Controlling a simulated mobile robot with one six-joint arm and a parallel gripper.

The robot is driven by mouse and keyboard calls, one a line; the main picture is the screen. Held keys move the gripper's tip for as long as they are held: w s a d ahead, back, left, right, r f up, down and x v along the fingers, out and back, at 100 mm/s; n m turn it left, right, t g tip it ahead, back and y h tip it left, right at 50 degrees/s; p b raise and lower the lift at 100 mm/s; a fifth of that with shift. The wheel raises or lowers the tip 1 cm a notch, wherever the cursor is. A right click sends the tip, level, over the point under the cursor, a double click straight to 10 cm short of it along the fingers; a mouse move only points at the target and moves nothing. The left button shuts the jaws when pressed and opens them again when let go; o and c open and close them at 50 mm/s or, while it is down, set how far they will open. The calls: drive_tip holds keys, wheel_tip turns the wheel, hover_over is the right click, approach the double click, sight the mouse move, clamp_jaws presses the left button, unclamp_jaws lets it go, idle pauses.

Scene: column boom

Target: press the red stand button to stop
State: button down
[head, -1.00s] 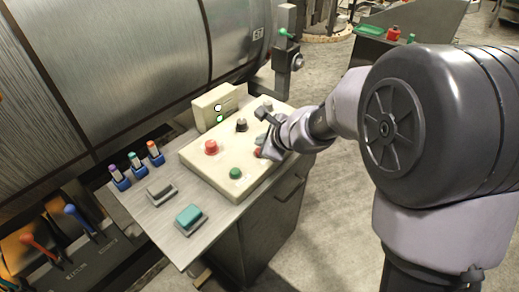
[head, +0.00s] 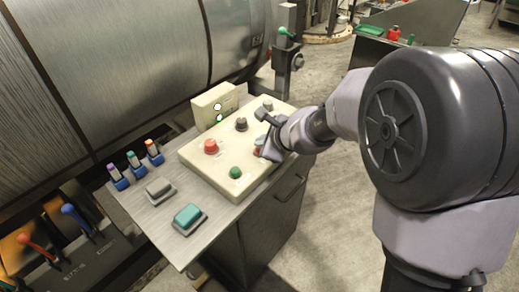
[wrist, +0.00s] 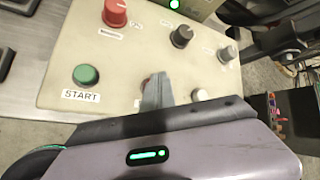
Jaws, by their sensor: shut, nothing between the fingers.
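The cream control panel (head: 195,159) sits on a metal desk. A red button (head: 257,152) on its near right side is mostly hidden by my gripper (head: 264,153). In the wrist view a sliver of red (wrist: 146,84) shows beside the shut fingers of my gripper (wrist: 157,82), which cover most of that button. I cannot tell whether the fingers touch it or whether it is pressed in. A green button marked START (wrist: 86,75) is to its left. A larger red knob (wrist: 115,12) is farther back on the panel, also in the head view (head: 211,147).
Dark (wrist: 181,36) and grey knobs (wrist: 228,53) and a pale button (wrist: 199,95) are close to the fingers. A cream box (head: 205,98) with white and green lights stands behind the panel. A post (head: 284,50) rises at the desk's far end. Open floor lies right of the desk.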

drive_tip(key=shift+f+b, duration=0.55)
drive_tip(key=shift+b, duration=0.05)
idle(0.5)
idle(0.3)
drive_tip(key=shift+r+p, duration=0.8)
drive_tip(key=shift+r, duration=0.15)
wheel_tip(320, 180, up, 5)
drive_tip(key=p, duration=0.4)
drive_tip(key=shift+r+p, duration=0.15)
drive_tip(key=shift+p, duration=0.25)
